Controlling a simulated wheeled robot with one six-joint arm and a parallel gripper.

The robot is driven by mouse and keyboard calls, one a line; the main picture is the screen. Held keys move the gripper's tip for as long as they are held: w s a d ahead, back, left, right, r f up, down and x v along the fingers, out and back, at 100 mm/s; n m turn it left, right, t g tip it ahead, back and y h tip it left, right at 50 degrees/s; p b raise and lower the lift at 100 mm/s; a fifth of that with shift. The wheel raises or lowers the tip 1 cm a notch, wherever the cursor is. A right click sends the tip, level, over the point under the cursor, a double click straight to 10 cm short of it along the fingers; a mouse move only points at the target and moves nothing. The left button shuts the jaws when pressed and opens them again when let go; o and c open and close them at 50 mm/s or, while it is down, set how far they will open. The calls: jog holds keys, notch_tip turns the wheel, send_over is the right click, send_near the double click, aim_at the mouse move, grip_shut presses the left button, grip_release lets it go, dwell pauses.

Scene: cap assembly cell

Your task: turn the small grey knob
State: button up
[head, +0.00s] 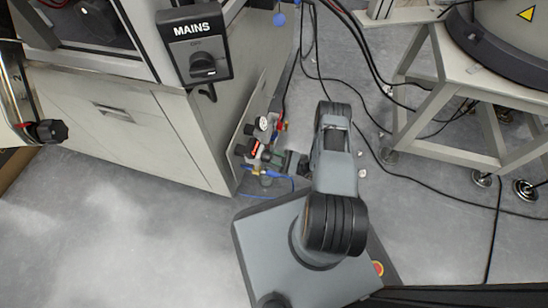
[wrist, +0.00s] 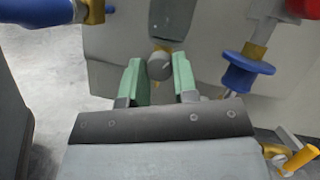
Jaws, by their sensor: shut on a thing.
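The small grey knob (wrist: 159,66) shows at the top centre of the wrist view, below a grey body with a brass-coloured fitting. My gripper (wrist: 159,76) has its two green fingers on either side of the knob, shut on it. In the head view my gripper (head: 289,164) reaches left to a small valve and gauge assembly (head: 260,148) low beside the cabinet. The knob cannot be made out in the head view.
Blue fittings (wrist: 247,75) flank the knob in the wrist view, with a yellow-orange part (wrist: 298,158) at lower right. The cabinet (head: 135,125) stands left, with a MAINS switch box (head: 195,45). Cables (head: 430,188) cross the floor toward a white stand (head: 450,155).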

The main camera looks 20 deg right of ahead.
jog(key=m+t+h, duration=0.1)
jog(key=m+t, duration=0.1)
jog(key=m, duration=0.2)
jog(key=m+t+h, duration=0.1)
jog(key=m+t, duration=0.1)
jog(key=m, duration=0.3)
jog(key=shift+m+h, duration=0.3)
jog(key=shift+m, duration=0.1)
jog(key=shift+r, duration=0.1)
jog(key=o, duration=0.9)
jog(key=shift+a, duration=0.1)
jog(key=shift+o, duration=0.2)
jog(key=shift+s, duration=0.15)
